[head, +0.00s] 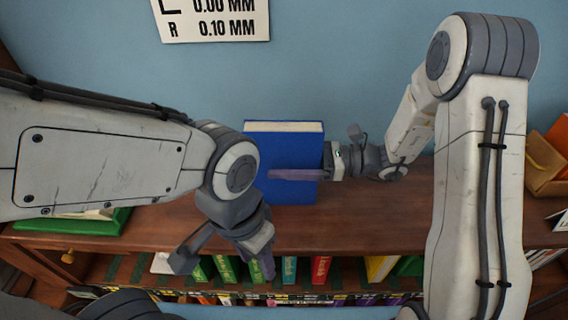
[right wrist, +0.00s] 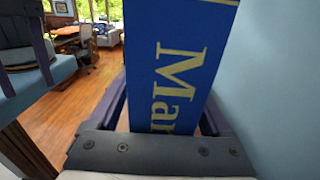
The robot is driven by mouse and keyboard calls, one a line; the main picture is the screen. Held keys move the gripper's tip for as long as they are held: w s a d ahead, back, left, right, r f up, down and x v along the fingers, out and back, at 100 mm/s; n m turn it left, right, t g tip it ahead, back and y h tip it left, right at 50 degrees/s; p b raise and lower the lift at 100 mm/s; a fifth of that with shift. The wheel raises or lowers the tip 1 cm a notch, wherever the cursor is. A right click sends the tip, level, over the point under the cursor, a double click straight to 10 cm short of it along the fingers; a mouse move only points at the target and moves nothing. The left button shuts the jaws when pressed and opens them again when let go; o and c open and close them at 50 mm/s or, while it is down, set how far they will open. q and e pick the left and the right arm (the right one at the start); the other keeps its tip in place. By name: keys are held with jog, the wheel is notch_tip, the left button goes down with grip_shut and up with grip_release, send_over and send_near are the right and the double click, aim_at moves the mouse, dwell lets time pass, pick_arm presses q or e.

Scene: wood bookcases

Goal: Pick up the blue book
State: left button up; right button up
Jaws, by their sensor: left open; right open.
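The blue book (head: 285,148) stands upright on top of the wooden bookcase, close to the blue wall. In the right wrist view the book (right wrist: 178,45) shows yellow lettering on its spine. My right gripper (head: 290,174) is open and reaches in from the right, with one finger in front of the book's near cover. In the right wrist view the book stands between its two fingers, with its spine toward the palm. The far finger is hidden behind the book in the head view. My left gripper (head: 222,262) is open and empty, low in front of the bookcase.
The bookcase top (head: 380,225) is bare right of the book. A green object (head: 75,224) lies at the left end. Several colored books fill the shelf below. A sign (head: 212,18) hangs on the wall.

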grip_shut()
jog(key=shift+r, duration=0.1)
dwell(1.2)
